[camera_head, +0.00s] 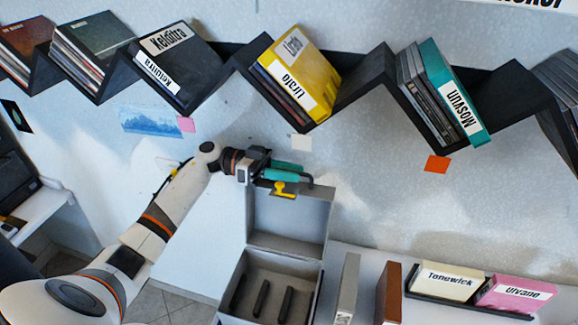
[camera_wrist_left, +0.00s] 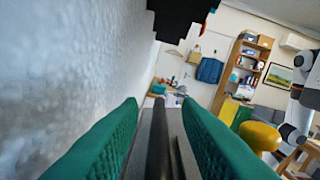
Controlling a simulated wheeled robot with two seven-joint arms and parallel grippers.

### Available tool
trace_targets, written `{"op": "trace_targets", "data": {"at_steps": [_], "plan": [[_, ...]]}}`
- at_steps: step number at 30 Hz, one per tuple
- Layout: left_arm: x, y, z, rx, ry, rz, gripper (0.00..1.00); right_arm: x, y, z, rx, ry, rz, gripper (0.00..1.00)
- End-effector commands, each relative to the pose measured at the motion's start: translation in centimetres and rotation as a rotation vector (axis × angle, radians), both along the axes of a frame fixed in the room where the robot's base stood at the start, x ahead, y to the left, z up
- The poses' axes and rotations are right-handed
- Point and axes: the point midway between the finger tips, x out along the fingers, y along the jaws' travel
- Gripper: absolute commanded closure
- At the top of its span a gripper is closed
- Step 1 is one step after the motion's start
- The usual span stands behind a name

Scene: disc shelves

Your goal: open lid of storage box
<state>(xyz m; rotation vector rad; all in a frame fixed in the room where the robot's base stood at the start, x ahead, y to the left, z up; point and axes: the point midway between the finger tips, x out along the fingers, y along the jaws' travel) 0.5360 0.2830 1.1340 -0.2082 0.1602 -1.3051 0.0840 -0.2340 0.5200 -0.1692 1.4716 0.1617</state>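The grey storage box (camera_head: 240,283) stands below the shelves, with several dark upright bars inside it. Its lid (camera_head: 290,218) stands raised, roughly upright, at the back of the box. My left gripper (camera_head: 291,174), with green fingers, is at the lid's top edge. In the left wrist view the green fingers (camera_wrist_left: 160,125) are apart, with a dark bar (camera_wrist_left: 158,145) and a grey surface between them. I cannot tell whether the fingers touch either. A small yellow piece (camera_head: 285,189) hangs just below the fingers in the head view. My right gripper does not show.
A zigzag wall shelf (camera_head: 365,85) with cases, including yellow (camera_head: 305,72) and teal (camera_head: 455,95) ones, runs above. Right of the box stand a grey case (camera_head: 348,288), a brown case (camera_head: 388,292) and a black tray (camera_head: 470,303) with two cases. The wall is close behind.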

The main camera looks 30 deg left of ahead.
Motion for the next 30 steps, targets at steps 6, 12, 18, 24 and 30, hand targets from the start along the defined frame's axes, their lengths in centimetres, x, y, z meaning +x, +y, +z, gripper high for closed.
{"op": "trace_targets", "data": {"at_steps": [6,12,18,24,30], "plan": [[0.1,-0.2,0.0,0.001,0.000,0.000,0.69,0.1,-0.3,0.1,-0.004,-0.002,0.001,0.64],[0.1,-0.2,0.0,0.000,0.000,0.000,0.87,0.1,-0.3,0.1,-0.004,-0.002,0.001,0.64],[0.1,-0.2,0.0,0.000,0.000,0.001,1.00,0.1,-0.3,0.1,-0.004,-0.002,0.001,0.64],[-0.4,-0.2,0.4,0.007,-0.020,0.000,1.00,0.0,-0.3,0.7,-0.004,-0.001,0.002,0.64],[-1.9,-0.7,0.9,0.028,-0.096,0.001,1.00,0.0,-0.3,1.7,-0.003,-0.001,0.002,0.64]]}}
